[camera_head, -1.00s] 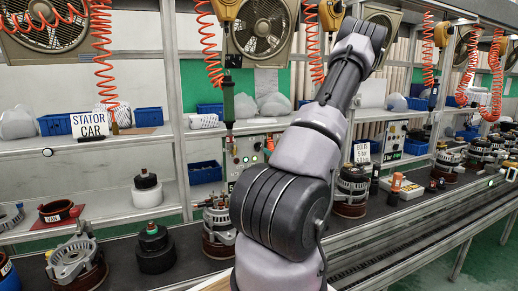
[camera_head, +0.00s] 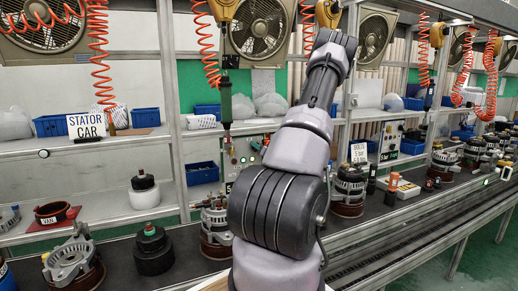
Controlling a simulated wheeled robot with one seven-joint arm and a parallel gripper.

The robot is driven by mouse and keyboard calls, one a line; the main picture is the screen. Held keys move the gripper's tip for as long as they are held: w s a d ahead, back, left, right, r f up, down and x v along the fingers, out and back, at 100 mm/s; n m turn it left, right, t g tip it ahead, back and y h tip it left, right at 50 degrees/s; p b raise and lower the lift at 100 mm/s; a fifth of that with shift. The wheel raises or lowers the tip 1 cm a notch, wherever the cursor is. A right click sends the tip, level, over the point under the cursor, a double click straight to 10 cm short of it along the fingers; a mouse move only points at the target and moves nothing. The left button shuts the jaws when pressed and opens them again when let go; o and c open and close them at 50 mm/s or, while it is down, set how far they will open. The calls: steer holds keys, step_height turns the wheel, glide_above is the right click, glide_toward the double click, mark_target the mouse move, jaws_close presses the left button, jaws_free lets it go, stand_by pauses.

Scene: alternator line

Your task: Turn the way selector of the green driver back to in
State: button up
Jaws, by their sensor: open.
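The green driver (camera_head: 226,100) hangs upright, tip down, below an orange balancer (camera_head: 223,10) left of centre in the head view. Its way selector is too small to make out, so its setting cannot be told. My arm rises from the bottom middle to the right of the driver, with a clear gap at its upper end. My gripper does not show; the visible arm stops at a grey joint near the top.
A control box (camera_head: 240,160) stands behind the driver, partly covered by my arm. A black-capped pot (camera_head: 153,250) and an alternator part (camera_head: 72,262) sit on the lower bench at left. Alternators (camera_head: 347,190) line the bench at right. Orange coiled hoses (camera_head: 306,28) hang above.

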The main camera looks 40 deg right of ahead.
jaws_close()
steer(key=shift+n, duration=0.3)
steer(key=n, duration=1.1)
steer(key=shift+a, duration=0.35)
steer(key=shift+n, duration=0.3)
jaws_free()
